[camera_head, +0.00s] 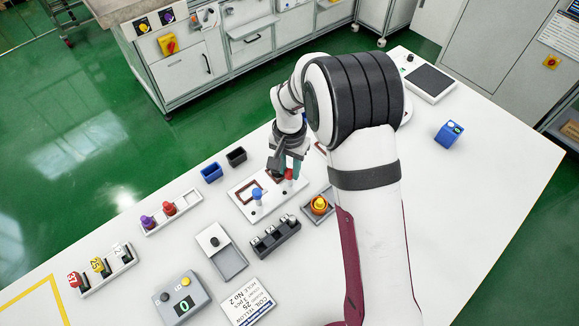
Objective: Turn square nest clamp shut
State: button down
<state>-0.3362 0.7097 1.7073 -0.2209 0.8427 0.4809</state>
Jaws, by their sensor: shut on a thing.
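A white nest board (271,204) lies on the table under my arm. It has a dark red square-cornered outline (240,197) at its left, and part of another reddish outline (319,147) shows at the right behind my arm. A blue clamp knob (257,193) stands upright by the left outline. A red clamp knob (289,174) stands farther right. My gripper (287,167) points down at the red knob and is shut on it; the fingers partly hide the contact. Which clamp serves which nest, and how far each is turned, I cannot tell.
Blue (211,172) and black (236,156) bins stand behind the board. A dark grey block with pegs (275,238) and a yellow-orange button on a base (319,205) sit close in front. A rack with purple and red pieces (171,212) is left. The table's right side is mostly clear.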

aim_at(289, 172)
jog(key=n, duration=1.3)
dwell(0.5)
jog(key=c, duration=0.7)
grip_release()
jog(key=shift+o, duration=0.2)
jog(key=shift+r, duration=0.1)
notch_tip(289, 172, up, 16)
jog(key=shift+f, duration=0.2)
